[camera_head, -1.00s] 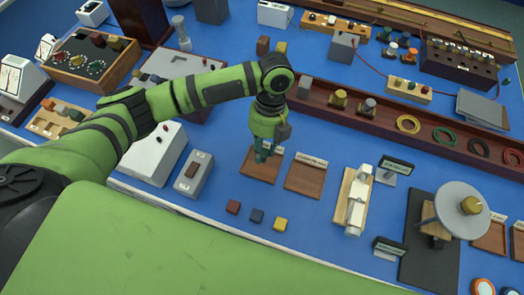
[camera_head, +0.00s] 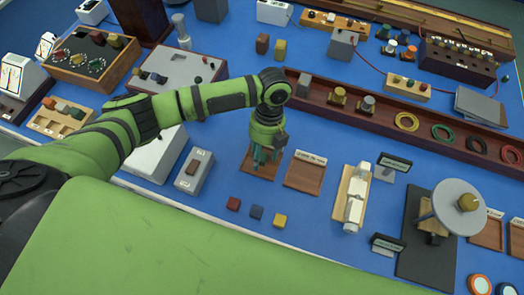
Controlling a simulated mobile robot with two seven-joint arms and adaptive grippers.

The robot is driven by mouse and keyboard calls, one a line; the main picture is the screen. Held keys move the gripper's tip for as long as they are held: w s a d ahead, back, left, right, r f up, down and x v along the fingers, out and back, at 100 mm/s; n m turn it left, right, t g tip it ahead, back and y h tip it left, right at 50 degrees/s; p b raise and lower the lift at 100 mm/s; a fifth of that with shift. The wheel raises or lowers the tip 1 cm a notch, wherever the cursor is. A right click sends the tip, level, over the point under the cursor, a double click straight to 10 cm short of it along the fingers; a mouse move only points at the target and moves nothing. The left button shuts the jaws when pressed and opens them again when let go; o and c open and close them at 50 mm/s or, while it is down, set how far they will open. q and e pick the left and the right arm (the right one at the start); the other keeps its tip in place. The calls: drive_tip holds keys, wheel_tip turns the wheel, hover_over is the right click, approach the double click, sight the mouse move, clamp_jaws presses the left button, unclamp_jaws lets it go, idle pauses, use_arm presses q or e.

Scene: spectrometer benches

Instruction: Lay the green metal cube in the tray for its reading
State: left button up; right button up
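My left gripper (camera_head: 264,161) is low over the left one of two small brown wooden trays (camera_head: 259,174), its fingers spread apart. I cannot make out the green metal cube for certain; the teal fingers and the wrist cover most of this tray. A second brown tray (camera_head: 303,175), empty with a white label at its back edge, lies just to the right. A red cube (camera_head: 233,203), a blue cube (camera_head: 256,212) and a yellow cube (camera_head: 280,221) stand in a row on the blue bench in front. My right gripper is not in view.
A grey box with a brown top piece (camera_head: 193,173) stands left of the trays. A white instrument on a wooden base (camera_head: 352,198) and a disc on a dark stand (camera_head: 459,207) stand to the right. A long brown rack (camera_head: 385,118) runs behind.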

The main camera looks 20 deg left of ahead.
use_arm(q)
drive_tip(key=shift+r, duration=0.25)
drive_tip(key=shift+w+r, duration=0.15)
drive_tip(key=shift+r, duration=0.15)
drive_tip(key=b+v, duration=0.2)
drive_tip(key=v, duration=0.9)
drive_tip(key=shift+r, duration=0.15)
